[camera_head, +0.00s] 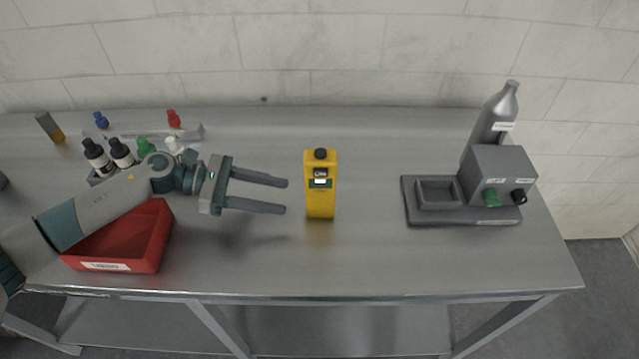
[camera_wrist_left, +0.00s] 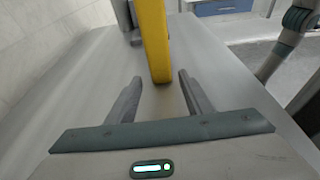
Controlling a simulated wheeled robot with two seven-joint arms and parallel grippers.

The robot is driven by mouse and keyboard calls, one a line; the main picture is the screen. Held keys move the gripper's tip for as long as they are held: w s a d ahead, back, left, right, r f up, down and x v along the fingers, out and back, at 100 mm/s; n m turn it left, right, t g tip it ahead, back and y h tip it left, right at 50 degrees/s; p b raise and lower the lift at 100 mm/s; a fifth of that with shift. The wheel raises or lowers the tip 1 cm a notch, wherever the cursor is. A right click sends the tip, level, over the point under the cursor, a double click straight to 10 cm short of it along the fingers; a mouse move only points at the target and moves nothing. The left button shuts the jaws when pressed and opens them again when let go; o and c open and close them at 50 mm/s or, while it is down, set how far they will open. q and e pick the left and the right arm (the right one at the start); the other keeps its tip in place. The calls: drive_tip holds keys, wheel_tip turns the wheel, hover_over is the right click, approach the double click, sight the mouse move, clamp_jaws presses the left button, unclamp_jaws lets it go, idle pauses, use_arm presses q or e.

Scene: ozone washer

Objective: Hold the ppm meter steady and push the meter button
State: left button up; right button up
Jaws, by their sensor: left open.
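The yellow ppm meter (camera_head: 320,200) stands upright near the middle of the grey table, with a dark round knob on top and a small display below it. My left gripper (camera_head: 287,196) comes in from the left, open and empty. Its two fingers point at the meter and end a little short of its left side. In the left wrist view the meter (camera_wrist_left: 155,40) rises beyond and between the open fingertips (camera_wrist_left: 160,80), and its top is cut off. My right gripper is in neither view.
A red bin (camera_head: 150,245) sits below my left arm. Several capped bottles (camera_head: 122,153) stand behind the arm. A grey device (camera_head: 497,170) with green and black knobs and a grey cylinder (camera_head: 490,125) stand at the right. The table (camera_head: 370,260) around the meter is clear.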

sight(315, 203)
use_arm(q)
drive_tip(key=shift+d, duration=0.5)
drive_tip(key=shift+d+f+p, duration=0.1)
drive_tip(key=shift+d+p, duration=0.3)
drive_tip(key=shift+p, duration=0.1)
drive_tip(key=p+x, duration=0.1)
drive_tip(key=x, duration=0.3)
drive_tip(key=shift+p, duration=0.4)
drive_tip(key=shift+s+d+f+b, duration=0.1)
drive_tip(key=shift+d+f+b, duration=0.4)
drive_tip(key=shift+d, duration=0.4)
drive_tip(key=shift+x, duration=1)
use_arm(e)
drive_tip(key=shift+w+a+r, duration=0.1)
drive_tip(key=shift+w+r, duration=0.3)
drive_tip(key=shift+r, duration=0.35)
use_arm(q)
drive_tip(key=c, duration=0.6)
drive_tip(key=shift+c, duration=0.2)
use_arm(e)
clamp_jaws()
